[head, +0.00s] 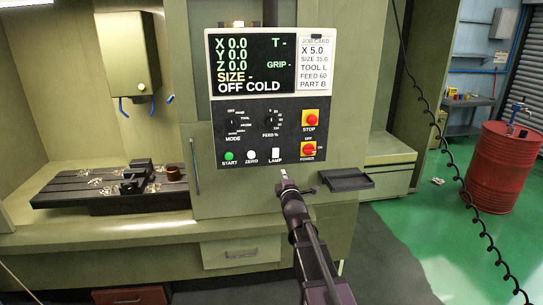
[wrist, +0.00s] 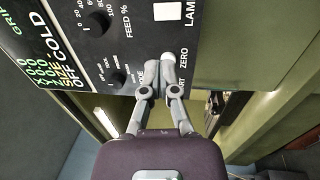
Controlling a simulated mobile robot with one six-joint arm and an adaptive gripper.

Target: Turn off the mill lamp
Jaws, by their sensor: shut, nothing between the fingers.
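The lamp switch (head: 275,154), a small white rocker above the label LAMP, sits low on the black control panel (head: 260,142). In the wrist view, the switch (wrist: 167,11) is at the top, beyond my fingertips. My gripper (head: 284,174) is shut and empty, with its tips just below the LAMP label in the head view. In the wrist view, my gripper (wrist: 155,72) overlaps the START and ZERO area, partly hiding those buttons. I cannot tell whether it touches the panel. A bright light (head: 20,3) shows at the top left; I cannot tell if it is the mill lamp.
The green START button (head: 229,156) and white ZERO button (head: 251,156) are left of the switch; the red POWER switch (head: 308,149) and STOP button (head: 310,119) are right. A dark tray (head: 347,181) juts out below the panel. A red drum (head: 495,165) stands far right.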

